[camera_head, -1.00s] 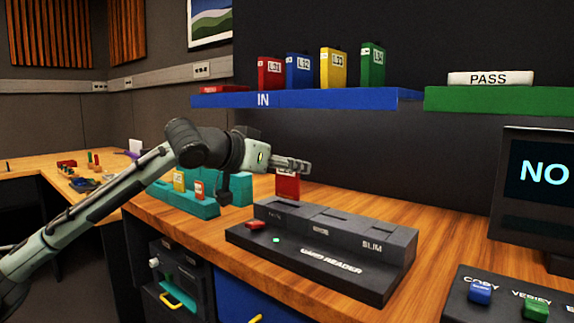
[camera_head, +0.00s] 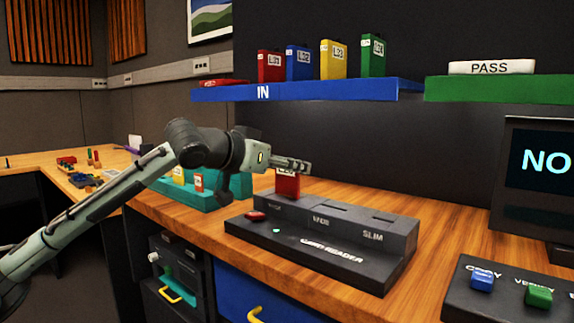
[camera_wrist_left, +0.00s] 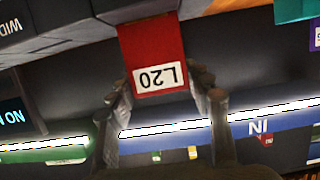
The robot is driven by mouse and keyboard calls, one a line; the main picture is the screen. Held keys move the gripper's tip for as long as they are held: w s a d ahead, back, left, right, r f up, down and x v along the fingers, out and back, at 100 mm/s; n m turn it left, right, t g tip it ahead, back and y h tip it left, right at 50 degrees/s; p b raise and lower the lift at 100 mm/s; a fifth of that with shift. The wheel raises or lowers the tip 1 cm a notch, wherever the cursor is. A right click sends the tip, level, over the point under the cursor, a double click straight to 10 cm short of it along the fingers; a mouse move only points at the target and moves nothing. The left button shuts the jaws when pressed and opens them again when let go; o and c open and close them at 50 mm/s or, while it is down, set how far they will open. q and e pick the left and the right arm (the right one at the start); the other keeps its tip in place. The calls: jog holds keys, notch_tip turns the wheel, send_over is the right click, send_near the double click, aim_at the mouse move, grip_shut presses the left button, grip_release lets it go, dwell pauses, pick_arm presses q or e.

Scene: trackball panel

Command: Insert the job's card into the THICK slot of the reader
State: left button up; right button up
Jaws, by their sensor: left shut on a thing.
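My left gripper (camera_head: 298,166) is shut on a red card (camera_head: 288,186), with its fingers on either side of the card's label end in the left wrist view (camera_wrist_left: 160,88). The label reads L20 there, upside down, on the red card (camera_wrist_left: 152,45). The card hangs upright at the leftmost slot of the black card reader (camera_head: 330,253). Its lower end meets the reader's top in the head view; I cannot tell how far it is in the slot. The reader (camera_wrist_left: 50,30) also shows at upper left in the wrist view. The middle and SLIM slots look empty.
A blue IN shelf (camera_head: 330,91) above holds several coloured cards. A green shelf (camera_head: 500,101) with a PASS block (camera_head: 491,67) is at right. A teal rack (camera_head: 236,190) stands behind my left arm. A button panel (camera_head: 505,300) and screen (camera_head: 540,175) stand at right.

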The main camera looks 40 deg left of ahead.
aim_at(286, 182)
pick_arm(q)
jog(key=shift+f+b, duration=1.5)
jog(key=shift+f, duration=0.35)
jog(key=o, duration=1.3)
jog(key=shift+c, duration=0.2)
jog(key=shift+s, duration=0.15)
jog(key=v, duration=1.1)
jog(key=shift+s+r, duration=0.2)
jog(key=shift+s, duration=0.15)
